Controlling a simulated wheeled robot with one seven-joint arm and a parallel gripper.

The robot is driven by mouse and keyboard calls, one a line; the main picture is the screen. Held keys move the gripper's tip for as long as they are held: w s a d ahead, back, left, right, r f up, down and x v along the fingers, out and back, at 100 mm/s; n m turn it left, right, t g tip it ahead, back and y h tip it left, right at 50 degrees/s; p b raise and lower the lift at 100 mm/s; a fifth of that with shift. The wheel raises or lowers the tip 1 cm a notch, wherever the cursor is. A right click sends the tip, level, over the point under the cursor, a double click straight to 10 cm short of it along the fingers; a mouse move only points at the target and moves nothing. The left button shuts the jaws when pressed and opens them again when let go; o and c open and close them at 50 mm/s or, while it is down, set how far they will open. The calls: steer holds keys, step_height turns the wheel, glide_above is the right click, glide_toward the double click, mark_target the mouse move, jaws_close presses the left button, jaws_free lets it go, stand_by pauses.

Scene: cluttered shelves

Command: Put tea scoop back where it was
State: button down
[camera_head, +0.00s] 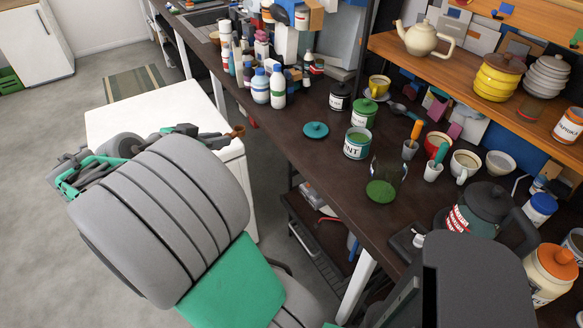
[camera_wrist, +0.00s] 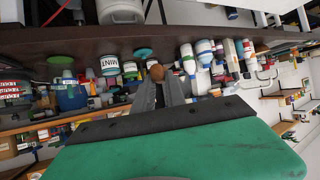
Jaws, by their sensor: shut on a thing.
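A small brown piece (camera_head: 237,131), likely the tea scoop, sticks out at the tips of my gripper (camera_head: 222,134). In the wrist view the brown rounded end (camera_wrist: 157,72) shows between the grey fingers of my gripper (camera_wrist: 160,88), which are shut on it. The rest of the scoop is hidden. My gripper is left of the dark counter, over the white table's far right edge.
A glass vessel (camera_head: 385,189) with green contents stands near the counter's front edge. Closed canisters (camera_head: 340,97), bottles (camera_head: 278,88) and cups with utensils crowd the counter (camera_head: 300,158). A wooden shelf (camera_head: 470,68) with a teapot overhangs the back right. The white table (camera_head: 150,108) is mostly clear.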

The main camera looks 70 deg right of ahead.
steer(key=s+d+f+m+g+y+b, duration=0.25)
steer(key=s+m+g, duration=0.25)
steer(key=s, duration=0.6)
steer(key=shift+s+d+f+b, duration=0.35)
steer(key=shift+s+d+f, duration=0.3)
steer(key=shift+d+f, duration=1.5)
steer(key=shift+s+d+f+b, duration=0.35)
steer(key=shift+s+d+f, duration=0.35)
steer(key=shift+d+f, duration=1.4)
steer(key=shift+s+d+f+b, duration=0.35)
steer(key=shift+s+d+f, duration=0.3)
steer(key=shift+d+f, duration=1.45)
steer(key=c, duration=1.4)
jaws_free()
steer(key=shift+a, duration=0.15)
